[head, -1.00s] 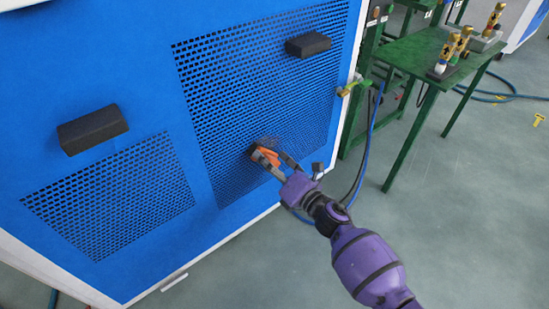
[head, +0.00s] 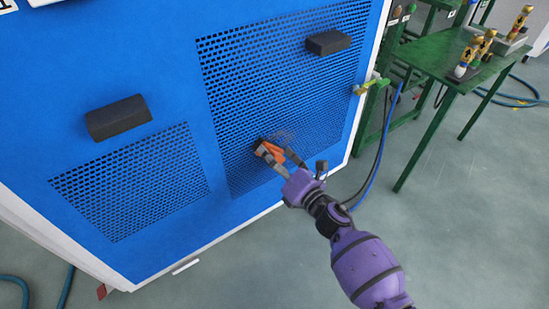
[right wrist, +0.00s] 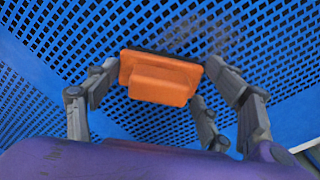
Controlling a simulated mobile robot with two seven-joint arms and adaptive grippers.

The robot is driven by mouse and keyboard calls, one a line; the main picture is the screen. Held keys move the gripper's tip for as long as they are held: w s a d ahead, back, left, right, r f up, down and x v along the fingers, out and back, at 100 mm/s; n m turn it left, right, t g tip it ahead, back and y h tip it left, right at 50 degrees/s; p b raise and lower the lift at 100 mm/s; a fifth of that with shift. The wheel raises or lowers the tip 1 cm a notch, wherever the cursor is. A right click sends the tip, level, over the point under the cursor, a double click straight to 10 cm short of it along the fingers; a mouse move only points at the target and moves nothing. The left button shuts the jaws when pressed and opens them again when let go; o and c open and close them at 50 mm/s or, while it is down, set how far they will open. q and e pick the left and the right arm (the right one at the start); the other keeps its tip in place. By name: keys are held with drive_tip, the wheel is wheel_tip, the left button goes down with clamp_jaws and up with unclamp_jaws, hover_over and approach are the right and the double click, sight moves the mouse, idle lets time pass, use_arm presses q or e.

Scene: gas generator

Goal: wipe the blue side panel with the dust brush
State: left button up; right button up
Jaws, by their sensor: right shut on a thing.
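The blue side panel (head: 185,60) fills the left and middle of the head view, with two perforated grilles and two black handles. My right gripper (head: 272,152) is shut on the orange dust brush (head: 266,149) at the lower part of the larger grille (head: 235,110). In the right wrist view the orange brush (right wrist: 160,77) sits between the grey fingers, its dark bristle side facing the grille at very close range; I cannot tell whether it touches. A faint brownish dust patch (head: 286,137) shows on the grille beside the brush. My left gripper is not in view.
Black handles (head: 118,118) and (head: 328,42) stick out from the panel. A green-handled brass valve (head: 371,85) with hoses is at its right edge. A green table (head: 460,65) with brass fittings stands at the right. The floor (head: 450,230) is clear at lower right.

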drive_tip(key=shift+w+d+r+b, duration=0.1)
drive_tip(key=shift+w+d+b, duration=0.25)
drive_tip(key=shift+w+d, duration=1.1)
drive_tip(key=shift+w+d+b, duration=0.25)
drive_tip(key=shift+w+d, duration=0.25)
drive_tip(key=shift+d, duration=0.35)
drive_tip(key=shift+w+d+b, duration=0.2)
drive_tip(key=shift+w+d, duration=0.25)
drive_tip(key=shift+d, duration=0.35)
